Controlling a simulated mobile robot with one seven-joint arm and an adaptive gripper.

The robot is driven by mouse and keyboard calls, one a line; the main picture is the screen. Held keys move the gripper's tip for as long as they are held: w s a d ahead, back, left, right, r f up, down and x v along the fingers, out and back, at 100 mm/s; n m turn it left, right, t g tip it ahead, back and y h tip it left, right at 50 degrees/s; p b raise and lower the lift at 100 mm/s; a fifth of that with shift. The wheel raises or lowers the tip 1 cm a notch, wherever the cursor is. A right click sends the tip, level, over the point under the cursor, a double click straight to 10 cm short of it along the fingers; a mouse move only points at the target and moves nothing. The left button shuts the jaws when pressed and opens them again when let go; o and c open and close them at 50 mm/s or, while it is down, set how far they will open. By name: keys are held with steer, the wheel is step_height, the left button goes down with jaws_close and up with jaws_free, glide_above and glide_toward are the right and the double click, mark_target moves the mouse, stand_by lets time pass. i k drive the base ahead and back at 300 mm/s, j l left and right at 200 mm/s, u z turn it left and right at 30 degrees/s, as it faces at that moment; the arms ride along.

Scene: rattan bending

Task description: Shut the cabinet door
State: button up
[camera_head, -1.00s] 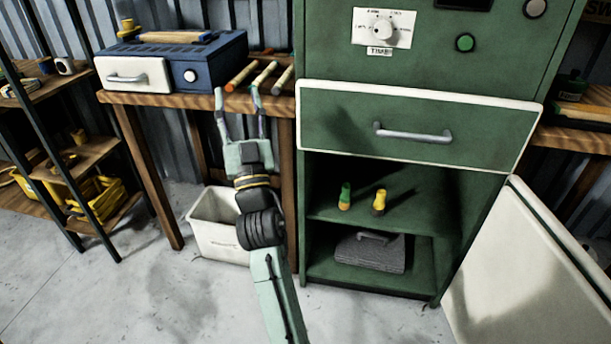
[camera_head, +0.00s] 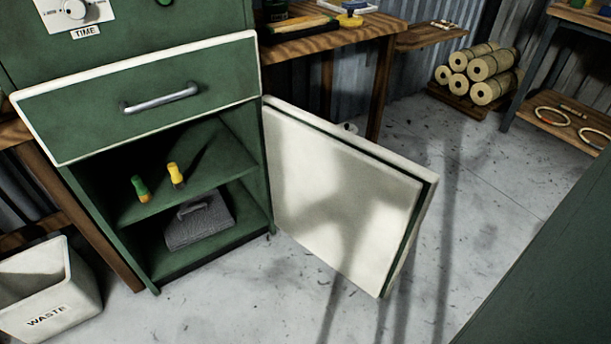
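The green cabinet (camera_head: 259,150) stands at the left of the head view, its lower compartment open to me. Its door (camera_head: 335,190) is swung wide open on hinges at the cabinet's right side. The door's pale inner face is towards me, and its free edge is out over the floor at the right. My gripper is out of view.
The closed drawer (camera_head: 140,100) with its bar handle is above the opening. A white waste bin (camera_head: 48,290) stands at lower left. A wooden workbench (camera_head: 345,38) is behind the door. Rolls (camera_head: 480,72) are stacked at back right. Floor (camera_head: 455,200) right of the door is clear.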

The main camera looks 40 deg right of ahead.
mark_target(360, 205)
steer(key=l+u, duration=0.3)
steer(key=l, duration=0.25)
steer(key=k+l+u, duration=0.3)
steer(key=l, duration=0.25)
steer(key=l+u, duration=0.1)
steer(key=l, duration=0.3)
steer(key=k+l, duration=0.15)
steer(key=l, duration=0.2)
steer(key=k+l+u, duration=0.15)
steer(key=l, duration=0.25)
steer(key=k+l, duration=0.15)
steer(key=l, duration=0.25)
steer(key=k+l, duration=0.1)
steer(key=l, duration=0.25)
steer(key=k+l, duration=0.15)
steer(key=l, duration=0.25)
steer(key=k+l, duration=0.1)
steer(key=l, duration=0.25)
steer(key=k+l, duration=0.15)
steer(key=l, duration=0.25)
steer(key=l+u, duration=0.15)
steer(key=l, duration=0.5)
steer(key=k+l+u, duration=0.15)
steer(key=l, duration=0.5)
